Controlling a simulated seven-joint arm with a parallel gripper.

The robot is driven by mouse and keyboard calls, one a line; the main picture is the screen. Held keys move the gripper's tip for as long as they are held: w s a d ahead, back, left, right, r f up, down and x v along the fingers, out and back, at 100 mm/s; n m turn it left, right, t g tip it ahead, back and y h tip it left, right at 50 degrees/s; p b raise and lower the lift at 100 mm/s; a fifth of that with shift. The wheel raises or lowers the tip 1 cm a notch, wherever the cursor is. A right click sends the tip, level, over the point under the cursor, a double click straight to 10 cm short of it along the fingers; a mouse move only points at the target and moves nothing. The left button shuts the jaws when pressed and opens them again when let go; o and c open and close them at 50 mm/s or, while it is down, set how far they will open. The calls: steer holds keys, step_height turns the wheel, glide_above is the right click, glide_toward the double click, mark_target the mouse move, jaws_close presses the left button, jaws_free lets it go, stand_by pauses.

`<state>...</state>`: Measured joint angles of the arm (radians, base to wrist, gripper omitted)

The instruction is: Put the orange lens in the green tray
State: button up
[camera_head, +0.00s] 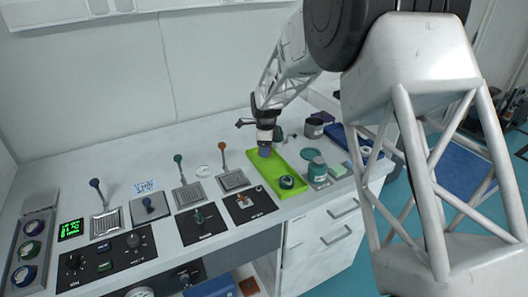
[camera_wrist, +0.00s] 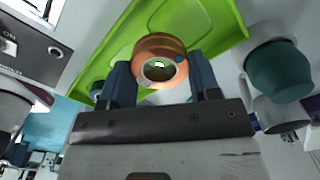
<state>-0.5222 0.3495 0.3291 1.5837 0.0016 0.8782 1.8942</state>
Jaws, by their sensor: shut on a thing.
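The orange lens (camera_wrist: 155,43), a short ring with a pale hole in its middle, is held between the two blue fingers of my gripper (camera_wrist: 161,75) in the wrist view. The green tray (camera_wrist: 222,28) lies behind and below it there. In the head view my gripper (camera_head: 265,152) points down over the back left part of the green tray (camera_head: 268,178). The lens cannot be made out in the head view. A dark green round piece (camera_head: 288,182) sits in the tray's front part.
A teal jar (camera_head: 316,170) stands just right of the tray and also shows in the wrist view (camera_wrist: 280,68). A dark grey jar (camera_head: 313,129) and a blue tray (camera_head: 345,138) stand farther back right. Lever panels, including one with an orange knob (camera_head: 222,146), stand left of the tray.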

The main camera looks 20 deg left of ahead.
steer(key=shift+w+a+f, duration=0.1)
steer(key=shift+w+a, duration=0.25)
steer(key=shift+w, duration=0.25)
steer(key=shift+w+a, duration=0.3)
steer(key=shift+w, duration=0.3)
steer(key=shift+f, duration=1.75)
steer(key=shift+f, duration=0.15)
steer(key=o, duration=0.7)
steer(key=shift+o, duration=0.2)
step_height(320, 180, up, 12)
